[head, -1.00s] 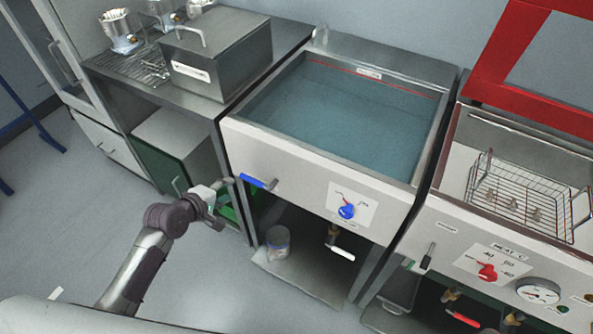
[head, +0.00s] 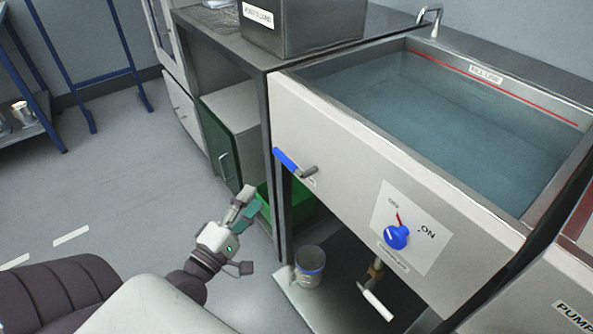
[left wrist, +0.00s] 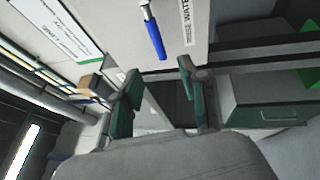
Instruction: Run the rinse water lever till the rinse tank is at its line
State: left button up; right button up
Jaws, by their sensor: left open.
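The rinse tank (head: 333,77) holds blue-grey water (head: 430,115). A red line (head: 437,62) with a label runs along its back wall, and the water surface lies below it. A lever with a blue handle (head: 286,160) sticks out of the white front panel, its handle pointing left. The lever also shows in the left wrist view (left wrist: 154,40), ahead of the fingers. My left gripper (head: 245,204) is open and empty, below and left of the lever, apart from it. Its two fingers show in the left wrist view (left wrist: 159,72). My right gripper is out of view.
A blue knob (head: 396,236) with a red pointer sits on the panel, right of the lever. Below the tank are a jar (head: 309,262) and a drain valve handle (head: 376,302). A green cabinet (head: 222,150) stands to the left. The floor at left is clear.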

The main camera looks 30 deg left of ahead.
aim_at(282, 154)
pick_arm(q)
jog(key=w+r+p, duration=0.1)
jog(key=w, duration=0.8)
jog(key=w+r+p, duration=0.1)
jog(key=w, duration=0.3)
jog(key=shift+w+a+r+p, duration=0.15)
jog(key=shift+w+r+p, duration=0.05)
jog(key=shift+r+p, duration=0.15)
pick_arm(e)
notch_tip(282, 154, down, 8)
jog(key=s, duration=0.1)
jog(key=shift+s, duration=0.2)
pick_arm(q)
grip_shut()
